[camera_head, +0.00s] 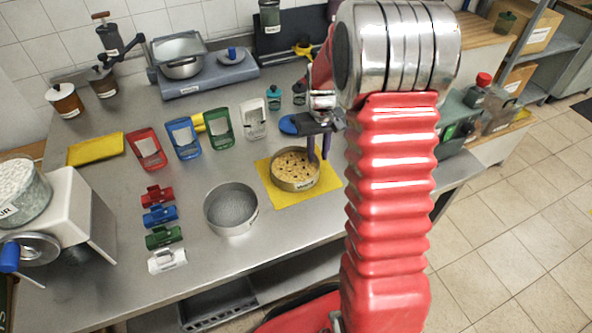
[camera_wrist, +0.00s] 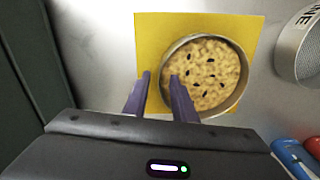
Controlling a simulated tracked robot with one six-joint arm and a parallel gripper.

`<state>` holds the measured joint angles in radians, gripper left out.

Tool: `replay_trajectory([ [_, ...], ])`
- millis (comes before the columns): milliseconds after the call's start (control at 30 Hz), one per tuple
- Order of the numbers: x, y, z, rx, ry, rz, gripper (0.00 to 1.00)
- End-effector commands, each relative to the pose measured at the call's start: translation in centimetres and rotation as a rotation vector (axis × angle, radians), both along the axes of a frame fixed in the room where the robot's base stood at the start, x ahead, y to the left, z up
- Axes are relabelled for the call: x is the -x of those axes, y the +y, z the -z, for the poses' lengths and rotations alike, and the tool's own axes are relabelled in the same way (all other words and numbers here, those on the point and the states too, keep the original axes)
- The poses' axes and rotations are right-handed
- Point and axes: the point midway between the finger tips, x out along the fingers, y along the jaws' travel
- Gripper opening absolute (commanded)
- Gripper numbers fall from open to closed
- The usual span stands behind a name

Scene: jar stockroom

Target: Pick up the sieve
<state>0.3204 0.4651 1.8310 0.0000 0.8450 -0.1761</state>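A round metal sieve (camera_head: 295,187) with a label on its side sits on a yellow mat (camera_head: 331,196), holding pale grains with dark bits. It also shows in the wrist view (camera_wrist: 240,97), on the mat (camera_wrist: 150,40). A second round sieve (camera_head: 231,226), empty with a mesh bottom, stands to its left; its labelled wall (camera_wrist: 298,50) shows at the right of the wrist view. My gripper (camera_head: 318,158) is open at the filled sieve's right rim. In the wrist view its purple fingers (camera_wrist: 158,84) appear one outside the rim, one over the contents; I cannot tell whether they touch.
Coloured scoops (camera_head: 158,215) lie left of the empty sieve. Red, blue, green and white bins (camera_head: 184,138) stand behind. A scale (camera_head: 205,78) is at the back. The table front near the empty sieve is clear.

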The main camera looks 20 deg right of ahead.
Motion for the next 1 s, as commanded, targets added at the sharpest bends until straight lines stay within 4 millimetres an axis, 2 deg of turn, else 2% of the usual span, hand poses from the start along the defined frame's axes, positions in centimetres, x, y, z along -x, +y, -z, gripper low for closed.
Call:
replay_trajectory([
  [100,0.0,0.0,1.8,-0.001,0.003,0.000,0.24],
  [233,0.0,0.0,2.8,0.000,0.002,0.000,0.24],
  [800,-0.1,0.0,2.9,0.000,0.000,0.000,0.24],
  [1000,-0.1,0.0,2.9,0.000,0.000,0.000,0.10],
])
